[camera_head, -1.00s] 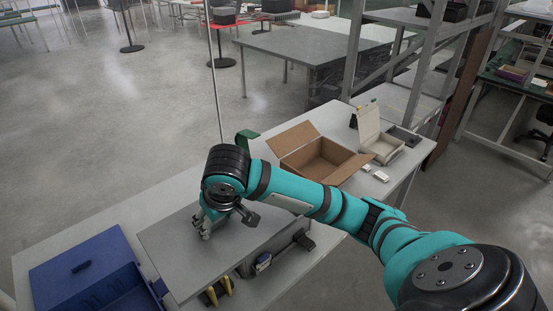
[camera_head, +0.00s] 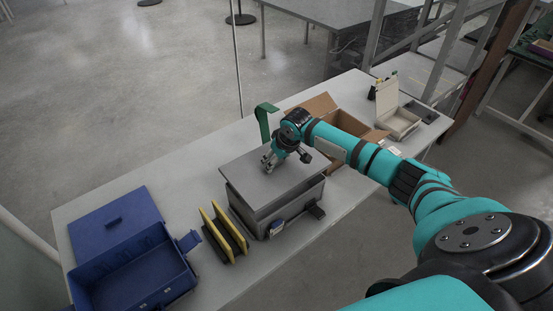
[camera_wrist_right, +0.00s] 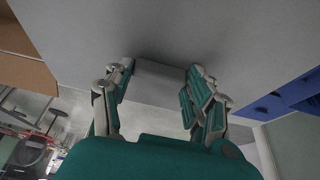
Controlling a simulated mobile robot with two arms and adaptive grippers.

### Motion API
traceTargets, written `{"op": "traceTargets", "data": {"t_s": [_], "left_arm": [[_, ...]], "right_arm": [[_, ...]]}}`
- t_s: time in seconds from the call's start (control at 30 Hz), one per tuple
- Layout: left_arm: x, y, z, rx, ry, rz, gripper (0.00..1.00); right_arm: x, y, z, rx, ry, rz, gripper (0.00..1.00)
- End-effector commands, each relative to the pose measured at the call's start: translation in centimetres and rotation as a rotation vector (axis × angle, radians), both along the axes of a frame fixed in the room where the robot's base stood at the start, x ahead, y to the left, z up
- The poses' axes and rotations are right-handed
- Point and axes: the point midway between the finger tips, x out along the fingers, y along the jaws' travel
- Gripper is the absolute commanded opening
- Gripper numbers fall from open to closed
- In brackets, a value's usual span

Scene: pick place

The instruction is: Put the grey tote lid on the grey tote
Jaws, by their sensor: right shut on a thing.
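The grey tote lid (camera_head: 250,188) is a flat grey panel over the grey tote (camera_head: 300,203) on the table. It reaches past the tote on the left side. I cannot tell whether it touches the rim all round. My right gripper (camera_head: 269,163) is above the lid and shut on its raised grip. In the right wrist view the fingers (camera_wrist_right: 158,92) stand on both sides of a grey block on the lid (camera_wrist_right: 250,40). My left gripper is not in view.
Left of the tote stand yellow-and-black upright pieces (camera_head: 214,232) and an open blue box (camera_head: 150,282). A green curved piece (camera_head: 263,122) and an open cardboard box (camera_head: 352,122) are behind. A beige open case (camera_head: 402,122) is farther right. The table's front edge is close to the tote.

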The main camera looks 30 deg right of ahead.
Motion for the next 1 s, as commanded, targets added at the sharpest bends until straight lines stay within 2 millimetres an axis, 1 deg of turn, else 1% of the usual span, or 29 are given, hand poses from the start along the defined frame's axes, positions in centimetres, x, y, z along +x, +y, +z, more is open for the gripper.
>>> {"op": "traceTargets", "data": {"t_s": [0.03,0.13,0.2,0.33,0.4,0.6,0.83,1.0], "left_arm": [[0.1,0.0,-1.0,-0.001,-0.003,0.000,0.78],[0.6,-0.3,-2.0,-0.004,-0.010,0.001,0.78],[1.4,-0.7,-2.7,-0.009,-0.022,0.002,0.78],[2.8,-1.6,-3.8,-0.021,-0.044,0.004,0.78],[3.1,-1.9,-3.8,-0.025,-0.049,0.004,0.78],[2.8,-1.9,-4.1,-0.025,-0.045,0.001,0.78],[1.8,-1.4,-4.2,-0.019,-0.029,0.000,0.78],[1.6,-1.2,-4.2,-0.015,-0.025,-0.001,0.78]], "right_arm": [[0.0,0.0,-0.9,0.000,-0.002,0.000,0.16],[0.0,0.0,-1.8,0.000,-0.002,0.000,0.16],[0.0,0.0,-2.5,0.000,-0.002,0.000,0.16],[0.0,0.0,-3.7,0.000,-0.002,0.000,0.16],[0.0,0.0,-4.0,0.000,-0.001,-0.001,0.16],[0.1,0.1,-5.1,0.001,-0.002,0.000,0.16],[0.1,0.0,-5.2,0.000,-0.002,0.000,0.16],[0.0,0.0,-5.2,0.000,-0.002,0.000,0.16]]}}
